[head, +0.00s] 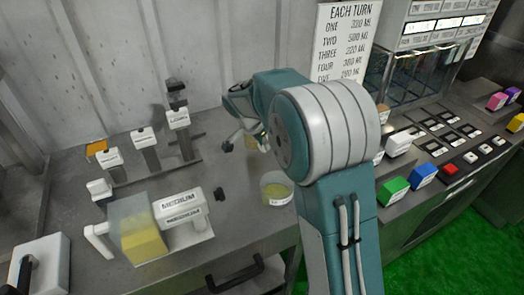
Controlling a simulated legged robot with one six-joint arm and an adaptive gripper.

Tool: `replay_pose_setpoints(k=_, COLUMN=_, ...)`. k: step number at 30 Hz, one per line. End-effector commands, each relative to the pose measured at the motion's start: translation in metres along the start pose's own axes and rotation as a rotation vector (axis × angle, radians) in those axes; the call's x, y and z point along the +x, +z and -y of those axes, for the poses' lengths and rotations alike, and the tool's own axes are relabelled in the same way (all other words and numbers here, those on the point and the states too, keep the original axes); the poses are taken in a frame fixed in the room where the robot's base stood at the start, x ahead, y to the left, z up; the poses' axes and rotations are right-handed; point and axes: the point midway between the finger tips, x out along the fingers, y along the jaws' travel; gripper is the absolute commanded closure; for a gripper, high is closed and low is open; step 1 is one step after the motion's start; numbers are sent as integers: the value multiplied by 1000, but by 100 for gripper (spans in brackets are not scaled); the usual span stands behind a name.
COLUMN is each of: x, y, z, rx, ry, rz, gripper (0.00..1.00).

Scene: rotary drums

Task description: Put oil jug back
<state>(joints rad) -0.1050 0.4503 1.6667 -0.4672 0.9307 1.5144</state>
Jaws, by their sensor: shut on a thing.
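My gripper (238,144) is above the back of the grey bench, left of my arm's large joint. It is shut on a small yellowish-tan thing (252,142), mostly hidden by my arm; I cannot tell whether this is the oil jug. A clear container with yellow liquid (143,243) and a white handle stands at the front left of the bench, apart from my gripper. A round cup (277,186) with yellow liquid stands below and right of my gripper, partly behind my arm.
White labelled blocks on dark stands (146,138) line the back left. A white labelled fixture (182,207) stands beside the clear container. A control panel with coloured buttons (423,174) is at the right. The bench between the back stands and the cup is mostly clear.

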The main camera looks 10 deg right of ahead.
Motion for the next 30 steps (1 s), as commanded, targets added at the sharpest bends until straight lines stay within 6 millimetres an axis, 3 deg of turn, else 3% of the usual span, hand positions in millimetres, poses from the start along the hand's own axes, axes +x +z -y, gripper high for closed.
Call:
replay_pose_setpoints(k=9, x=32, y=14, z=5, rx=-3, ry=1, rz=-1, gripper=100)
replay_pose_setpoints(k=19, x=35, y=15, z=5, rx=-1, ry=0, rz=-1, gripper=100)
replay_pose_setpoints(k=20, x=36, y=15, z=5, rx=-1, ry=1, rz=0, gripper=74)
replay_pose_setpoints(k=22, x=36, y=15, z=5, rx=-1, ry=0, rz=0, gripper=44)
replay_pose_setpoints(k=30, x=36, y=15, z=5, rx=-1, ry=1, rz=-1, gripper=44)
